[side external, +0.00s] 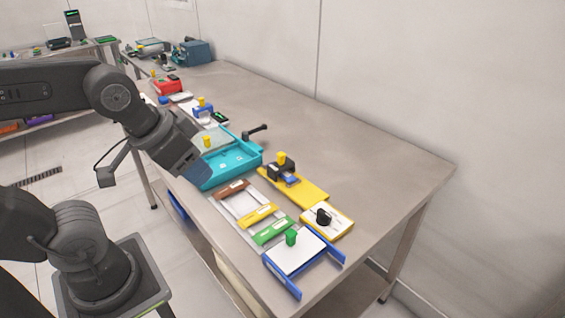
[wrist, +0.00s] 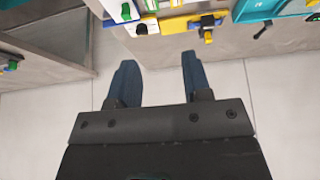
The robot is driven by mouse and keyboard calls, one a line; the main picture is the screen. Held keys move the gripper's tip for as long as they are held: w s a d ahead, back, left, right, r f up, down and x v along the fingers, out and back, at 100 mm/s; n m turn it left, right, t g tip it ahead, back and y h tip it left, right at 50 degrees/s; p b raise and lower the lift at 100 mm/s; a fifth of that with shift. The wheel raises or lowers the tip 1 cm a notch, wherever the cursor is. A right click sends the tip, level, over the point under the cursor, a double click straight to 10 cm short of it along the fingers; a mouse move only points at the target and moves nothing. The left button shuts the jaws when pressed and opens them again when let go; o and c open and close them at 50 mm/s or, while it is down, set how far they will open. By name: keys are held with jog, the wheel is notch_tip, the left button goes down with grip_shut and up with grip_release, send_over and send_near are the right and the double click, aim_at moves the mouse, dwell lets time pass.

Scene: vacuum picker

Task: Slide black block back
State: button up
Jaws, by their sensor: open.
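The black block (side external: 278,172) with a yellow knob (side external: 282,158) sits on a yellow base plate (side external: 306,192), toward the plate's far-left end, with a small blue piece (side external: 291,179) beside it. In the wrist view the yellow plate (wrist: 176,25) lies at the top, with the dark block (wrist: 207,21) and its yellow knob on it. My gripper (wrist: 158,62) is open and empty, its two blue fingers apart over the floor near the table edge. In the side view my gripper is by the turquoise tray, apart from the block; its fingertips are hard to make out.
The turquoise tray (side external: 239,166) stands left of the yellow plate. A grey frame with brown, yellow and green bars (side external: 272,231) lies in front. A white plate with a black knob (side external: 334,221) and a blue-sided white tray (side external: 296,256) are nearer. The table's right side (side external: 380,150) is clear.

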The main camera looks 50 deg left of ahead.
jog(key=w+a+r+g, duration=0.1)
jog(key=w+a+r, duration=0.15)
jog(key=w, duration=0.45)
jog(key=g, duration=0.5)
send_over(282, 155)
notch_tip(282, 155, down, 8)
notch_tip(282, 155, down, 13)
jog(key=shift+s+f, duration=0.1)
jog(key=shift+c, duration=0.4)
grip_shut()
